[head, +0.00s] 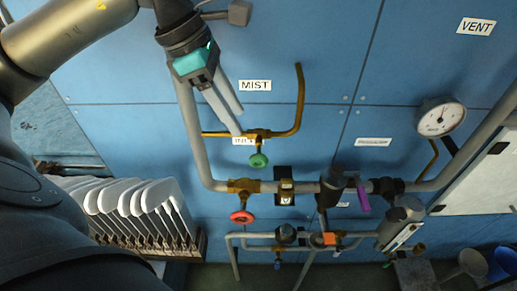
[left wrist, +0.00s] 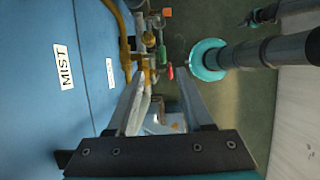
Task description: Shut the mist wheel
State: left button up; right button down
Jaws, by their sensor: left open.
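A green wheel (head: 259,160) hangs below a brass branch pipe (head: 297,100), under the MIST sign (head: 255,85) on the blue wall. A red wheel (head: 241,217) sits lower, on a brass valve of the grey pipe. My left gripper (head: 239,122) is open and empty, its fingers pointing down at the brass pipe just above the green wheel. In the left wrist view its fingertips (left wrist: 158,80) show with brass fittings beyond them. A small green part (left wrist: 161,52) and a red part (left wrist: 171,72) also show there. My right gripper is not seen.
The grey pipe (head: 203,150) runs down and across below the green wheel. A gauge (head: 441,117) and a purple handle (head: 363,199) are at the right. A rack of white boards (head: 130,197) stands lower left. A teal-ringed dark shaft (left wrist: 208,60) shows in the wrist view.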

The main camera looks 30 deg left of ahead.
aim_at(258, 154)
pick_arm(q)
jog(key=p+x, duration=0.1)
jog(key=x, duration=1)
jog(key=shift+s+d+f, duration=0.1)
jog(key=shift+d+f, duration=0.05)
jog(key=shift+f, duration=0.1)
jog(key=shift+c, duration=0.3)
grip_shut()
